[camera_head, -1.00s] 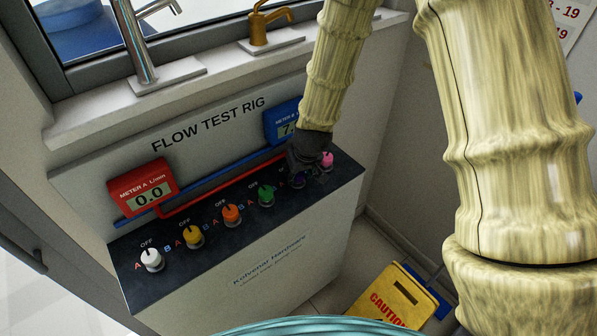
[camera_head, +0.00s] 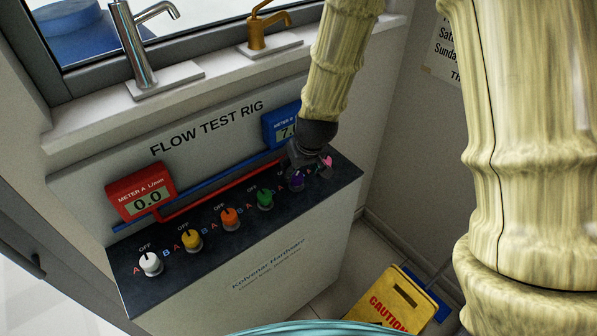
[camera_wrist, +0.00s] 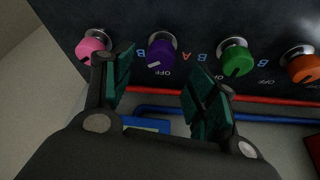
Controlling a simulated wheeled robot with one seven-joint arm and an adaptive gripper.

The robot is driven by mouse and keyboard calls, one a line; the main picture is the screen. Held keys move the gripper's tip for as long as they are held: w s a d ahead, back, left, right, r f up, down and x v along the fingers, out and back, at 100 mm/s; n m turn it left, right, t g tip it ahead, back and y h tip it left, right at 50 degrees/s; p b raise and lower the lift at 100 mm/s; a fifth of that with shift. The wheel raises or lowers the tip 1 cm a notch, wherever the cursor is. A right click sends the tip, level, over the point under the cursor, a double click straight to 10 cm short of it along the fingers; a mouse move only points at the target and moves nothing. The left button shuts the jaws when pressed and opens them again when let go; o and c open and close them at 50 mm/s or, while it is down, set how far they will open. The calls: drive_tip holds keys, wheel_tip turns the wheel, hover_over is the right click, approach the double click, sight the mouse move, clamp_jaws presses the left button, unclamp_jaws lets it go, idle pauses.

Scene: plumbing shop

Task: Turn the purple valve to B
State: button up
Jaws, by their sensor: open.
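The purple valve (camera_head: 297,182) is a round knob on the dark sloped top of the flow test rig, second from the right end. It also shows in the wrist view (camera_wrist: 161,52), with B on its left, A on its right and OFF below it there. A pale mark on its face points to the lower left, between OFF and B. My gripper (camera_wrist: 160,78) is open and empty. Its fingers stand apart on either side of the valve in that view, and the knob appears clear of them. In the head view my gripper (camera_head: 306,160) is just above and behind it.
A pink valve (camera_wrist: 93,45) and a green valve (camera_wrist: 235,58) flank the purple one. Orange, yellow and white valves (camera_head: 151,264) continue to the left. Red meter A (camera_head: 141,192) reads 0.0; blue meter B (camera_head: 284,127) starts with 7. A yellow caution sign (camera_head: 390,300) stands below right.

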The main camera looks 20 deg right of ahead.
drive_tip(key=v, duration=0.6)
drive_tip(key=shift+d, duration=0.1)
idle(0.6)
